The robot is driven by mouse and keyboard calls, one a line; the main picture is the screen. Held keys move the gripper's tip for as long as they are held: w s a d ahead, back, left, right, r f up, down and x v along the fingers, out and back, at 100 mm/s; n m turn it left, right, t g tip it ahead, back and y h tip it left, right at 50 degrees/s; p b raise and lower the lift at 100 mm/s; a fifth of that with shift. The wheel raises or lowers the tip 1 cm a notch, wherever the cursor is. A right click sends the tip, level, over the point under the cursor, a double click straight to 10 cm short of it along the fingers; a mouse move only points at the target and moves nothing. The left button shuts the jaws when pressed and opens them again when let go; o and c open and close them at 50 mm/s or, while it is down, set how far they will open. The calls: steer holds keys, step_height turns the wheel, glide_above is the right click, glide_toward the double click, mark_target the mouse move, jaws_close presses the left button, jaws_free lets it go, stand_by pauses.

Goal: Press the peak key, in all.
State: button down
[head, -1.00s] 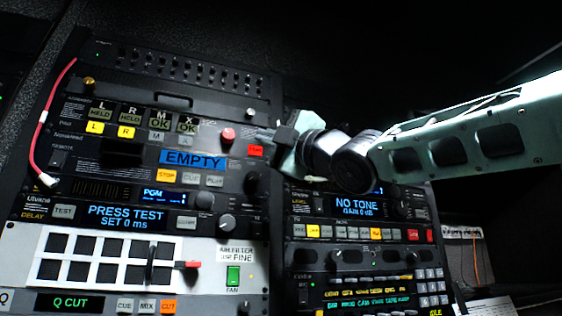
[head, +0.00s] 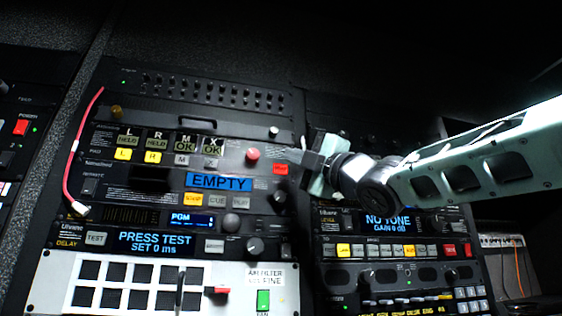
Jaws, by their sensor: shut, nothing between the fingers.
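The upper rack panel has four small windows marked L, R, M and X. The L window (head: 128,141) and R window (head: 157,143) read HELD; the M window (head: 186,147) and X window (head: 211,149) read OK. Below them are a lit yellow L key (head: 123,154), a lit yellow R key (head: 153,157), and unlit grey M key (head: 182,160) and X key (head: 210,162). I cannot read which label says peak. My gripper (head: 296,156) is shut and empty, right of the red round knob (head: 253,155) and near a lit red key (head: 280,169). Contact cannot be told.
A blue EMPTY display (head: 219,181) and a PRESS TEST display (head: 155,243) lie below. A red cable (head: 72,165) hangs at the left. A red-ended lever (head: 216,290) sticks out from the white button panel (head: 55,285). A NO TONE unit (head: 388,222) is at right.

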mark_target(281, 169)
steer(key=shift+w+a+p, duration=0.2)
steer(key=shift+w+p, duration=0.05)
steer(key=shift+w, duration=0.45)
steer(key=shift+w+a+p, duration=0.2)
steer(key=shift+w+p, duration=0.1)
steer(key=shift+w, duration=0.45)
steer(key=shift+w+a+p, duration=0.2)
steer(key=shift+w+p, duration=0.05)
steer(key=shift+w, duration=0.45)
steer(key=shift+w, duration=0.1)
stand_by(0.3)
steer(key=shift+w+a, duration=0.1)
steer(key=shift+w, duration=0.2)
steer(key=shift+w+a, duration=0.1)
steer(key=shift+w, duration=0.2)
stand_by(0.6)
stand_by(0.3)
steer(key=shift+s+d+b, duration=0.2)
steer(key=shift+s+b, duration=0.35)
steer(key=shift+s, duration=0.15)
steer(key=shift+s, duration=0.1)
